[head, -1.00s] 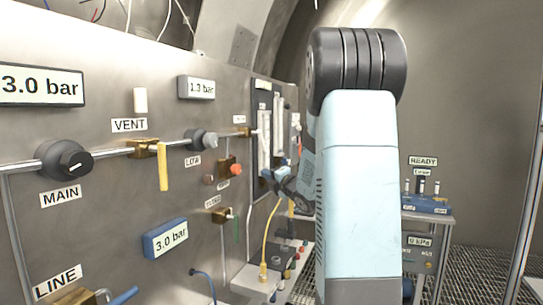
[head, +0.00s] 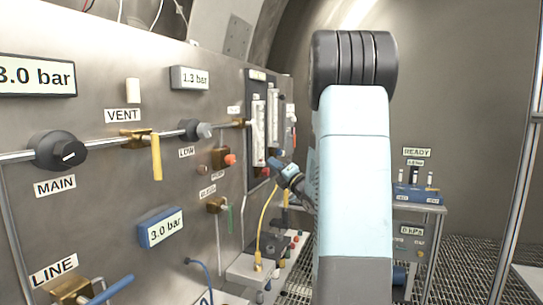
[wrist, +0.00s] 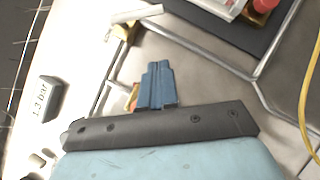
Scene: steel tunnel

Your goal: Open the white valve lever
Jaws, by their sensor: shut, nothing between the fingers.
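A white lever (head: 254,132) hangs down from a small brass valve (head: 239,123) on the pipe, just left of the flow tubes. In the wrist view, the white lever (wrist: 137,14) lies at the top, beside its brass body (wrist: 125,31). My gripper (head: 275,163) is in front of the panel, lower and to the right of the lever, apart from it. In the wrist view, my gripper's blue fingers (wrist: 157,66) are together and empty, pointing toward the panel, with the lever beyond them. My arm hides part of the area to the right.
A yellow lever (head: 156,158) hangs under VENT on the same pipe. A red knob (head: 230,160) and a green lever (head: 230,219) sit left of my gripper. The flow tubes (head: 259,130) stand close by. A yellow hose (head: 266,225) loops below. A trolley (head: 427,211) stands at the right.

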